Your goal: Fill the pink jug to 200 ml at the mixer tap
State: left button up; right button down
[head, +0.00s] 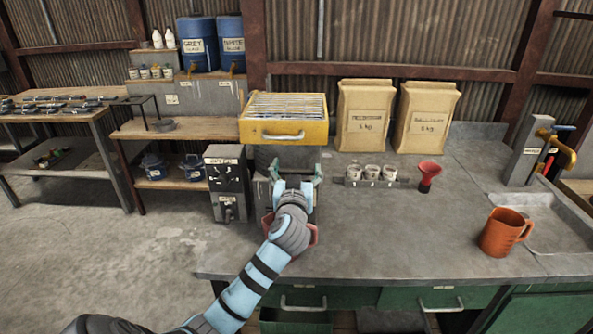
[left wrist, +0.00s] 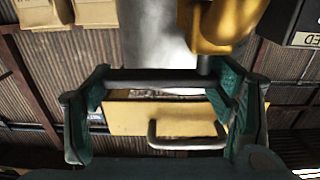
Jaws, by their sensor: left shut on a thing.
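No clearly pink jug shows; an orange-brown jug (head: 503,233) with a handle stands upright on the bench at the right, beside the sink. The tap (head: 555,150), with yellow, red and blue parts, is on a grey post behind it. My left gripper (head: 296,170) is far left of the jug, in front of the yellow drawer. In the left wrist view my left gripper (left wrist: 160,88) has its green fingers apart, at the two ends of a dark bar (left wrist: 155,82). What the bar belongs to is unclear. My right gripper is not in view.
The yellow drawer (head: 284,130) has a handle. A grey control box (head: 228,182) stands left of my gripper. Small cups (head: 372,173), a red funnel (head: 428,175) and two paper sacks (head: 370,118) are on the bench. The bench middle (head: 400,230) is clear. Reddish parts beside my wrist are mostly hidden.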

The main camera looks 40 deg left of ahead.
pick_arm(q)
jog(key=shift+s+r+m+t+h+p, duration=0.15)
jog(key=shift+s+m+t+h+p, duration=0.15)
jog(key=shift+m+t+h+p, duration=0.55)
jog(key=shift+c, duration=0.4)
jog(key=shift+s+d+m+h, duration=0.15)
jog(key=shift+m+h, duration=0.4)
jog(key=shift+h, duration=0.5)
jog(key=shift+s+d+m+t+h, duration=0.1)
jog(key=shift+m+t+h, duration=0.5)
jog(key=shift+h, duration=0.3)
jog(key=o, duration=1.7)
jog(key=v, duration=1.2)
